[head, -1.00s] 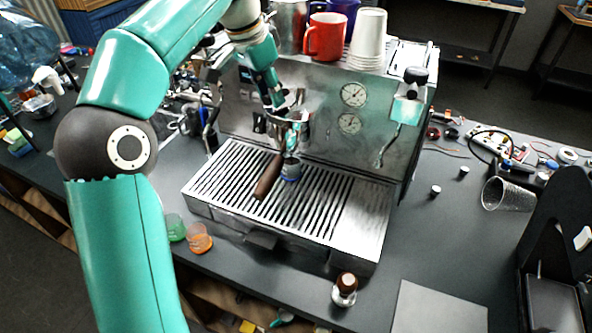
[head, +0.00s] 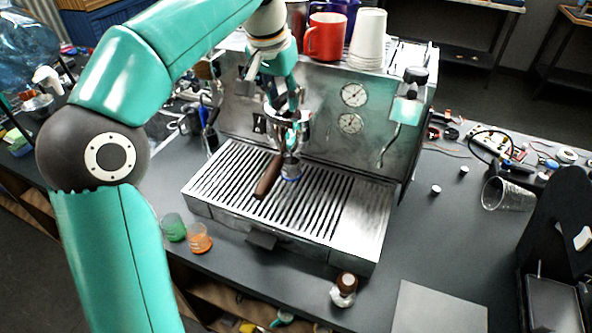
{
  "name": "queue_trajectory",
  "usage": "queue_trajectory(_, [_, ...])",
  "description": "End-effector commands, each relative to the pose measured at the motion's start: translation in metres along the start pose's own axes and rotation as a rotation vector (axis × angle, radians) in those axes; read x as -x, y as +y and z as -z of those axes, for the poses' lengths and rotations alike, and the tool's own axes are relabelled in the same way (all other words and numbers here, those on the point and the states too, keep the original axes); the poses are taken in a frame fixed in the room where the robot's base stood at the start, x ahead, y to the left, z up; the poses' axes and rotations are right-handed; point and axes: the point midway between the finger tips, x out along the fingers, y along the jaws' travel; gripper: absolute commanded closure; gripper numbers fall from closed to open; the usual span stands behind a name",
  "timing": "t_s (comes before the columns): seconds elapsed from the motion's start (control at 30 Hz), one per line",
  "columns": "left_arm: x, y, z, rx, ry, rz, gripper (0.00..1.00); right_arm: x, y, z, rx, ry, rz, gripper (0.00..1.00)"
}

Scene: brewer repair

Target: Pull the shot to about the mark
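The espresso machine (head: 325,112) stands on the dark bench, with two gauges on its front. A portafilter with a brown handle (head: 267,178) sits under the group head, its handle pointing toward me. A small glass with a blue band (head: 291,170) stands on the drip tray (head: 340,215), just right of the handle. Any liquid in it is too small to tell. My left gripper (head: 285,100) points down at the machine's front, over the group head. Its fingers overlap the metal there, so I cannot tell their opening or contact. My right gripper is out of view.
A red mug (head: 325,37) and stacked white cups (head: 368,40) stand on top of the machine. A brown-topped tamper (head: 345,287) stands in front. A clear cup (head: 507,194) lies at right.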

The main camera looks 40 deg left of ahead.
Motion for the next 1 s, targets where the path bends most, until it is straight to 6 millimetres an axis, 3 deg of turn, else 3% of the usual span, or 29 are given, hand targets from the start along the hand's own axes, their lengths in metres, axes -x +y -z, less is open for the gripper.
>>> queue_trajectory(0.6, [-0.002,0.032,0.005,0.348,-0.001,0.109,0.69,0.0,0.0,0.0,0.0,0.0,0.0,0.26])
queue_trajectory(0.83, [-0.002,0.032,0.006,0.382,0.001,0.119,0.69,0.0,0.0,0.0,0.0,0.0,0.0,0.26])
queue_trajectory(1.0, [-0.002,0.032,0.006,0.381,0.0,0.118,0.48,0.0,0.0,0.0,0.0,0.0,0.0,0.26])
